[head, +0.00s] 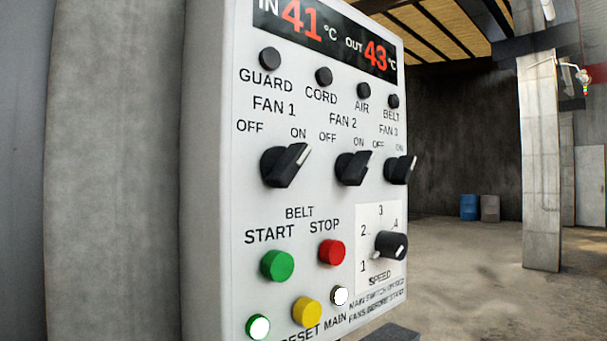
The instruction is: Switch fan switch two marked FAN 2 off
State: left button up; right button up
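The FAN 2 switch (352,168) is a black rotary knob in the middle of a row of three on a light grey control panel (225,215). Its white pointer line points up and right, toward the ON mark. OFF is printed at its upper left. The FAN 1 switch (285,165) on its left and the FAN 3 switch (400,169) on its right also point up and right, toward ON. Neither of my grippers shows in the head view.
Below are a green START button (277,265), red STOP button (332,252), yellow RESET button (307,311) and SPEED knob (391,245). A concrete column (115,170) stands left; open floor and two barrels (478,207) lie right. A dark shape crosses the bottom edge.

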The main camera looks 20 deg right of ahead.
aim_at(351, 169)
jog(key=i+l, duration=0.1)
jog(key=l, duration=1.05)
jog(key=k+l+u, duration=0.1)
jog(key=l, duration=0.2)
jog(key=k+l, duration=0.35)
jog(key=l+u, duration=0.05)
jog(key=l, duration=0.1)
